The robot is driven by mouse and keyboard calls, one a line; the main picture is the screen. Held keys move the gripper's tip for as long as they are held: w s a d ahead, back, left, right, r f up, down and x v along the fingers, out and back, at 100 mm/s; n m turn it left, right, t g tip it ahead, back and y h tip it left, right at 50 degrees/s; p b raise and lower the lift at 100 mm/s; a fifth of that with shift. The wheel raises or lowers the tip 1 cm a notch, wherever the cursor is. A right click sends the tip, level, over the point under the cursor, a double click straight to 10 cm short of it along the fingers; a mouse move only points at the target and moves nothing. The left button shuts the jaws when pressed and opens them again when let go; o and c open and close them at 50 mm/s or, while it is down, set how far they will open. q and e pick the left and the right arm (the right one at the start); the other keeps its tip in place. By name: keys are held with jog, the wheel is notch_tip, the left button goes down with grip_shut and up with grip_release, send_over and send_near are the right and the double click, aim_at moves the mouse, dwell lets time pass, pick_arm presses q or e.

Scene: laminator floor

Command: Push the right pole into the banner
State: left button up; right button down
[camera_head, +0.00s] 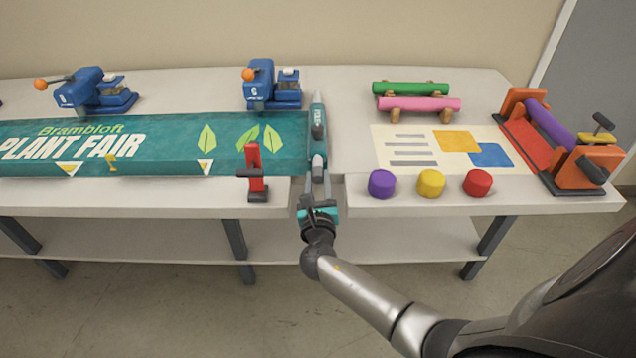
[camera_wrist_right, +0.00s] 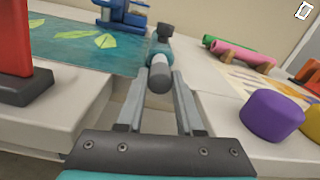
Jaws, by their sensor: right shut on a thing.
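The teal banner (camera_head: 130,142) lies on the table, its lettering reading Brambloft Plant Fair. At its right end stands a slim teal and grey piece (camera_head: 318,125), lined up front to back; I cannot tell whether this is the right pole. No separate pole shows clearly. My right gripper (camera_head: 318,168) reaches in from the table's front edge and is shut on this piece's grey rounded end. In the right wrist view the fingers (camera_wrist_right: 164,85) lie on either side of the grey end (camera_wrist_right: 160,77), with the banner (camera_wrist_right: 85,42) to the left. My left gripper is out of view.
A red clamp (camera_head: 254,168) stands left of my gripper at the front edge. Two blue clamps (camera_head: 95,90) (camera_head: 272,85) stand behind the banner. Purple, yellow and red knobs (camera_head: 382,183) are to the right, with a poster (camera_head: 455,148), rolls (camera_head: 418,104) and an orange machine (camera_head: 560,140) beyond.

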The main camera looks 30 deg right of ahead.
aim_at(318, 171)
jog(key=x, duration=0.2)
jog(key=shift+w+d+f+b, duration=0.15)
jog(key=shift+w+b, duration=0.15)
jog(key=shift+b, duration=0.1)
jog(key=shift+w+d, duration=0.15)
jog(key=shift+w, duration=0.05)
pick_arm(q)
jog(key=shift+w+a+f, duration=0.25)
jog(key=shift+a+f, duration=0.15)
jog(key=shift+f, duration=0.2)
pick_arm(e)
jog(key=shift+r, duration=0.2)
jog(key=c, duration=1)
grip_release()
jog(key=o, duration=0.3)
jog(key=shift+w+d+f, duration=0.1)
jog(key=shift+w, duration=0.05)
jog(key=shift+o, duration=0.8)
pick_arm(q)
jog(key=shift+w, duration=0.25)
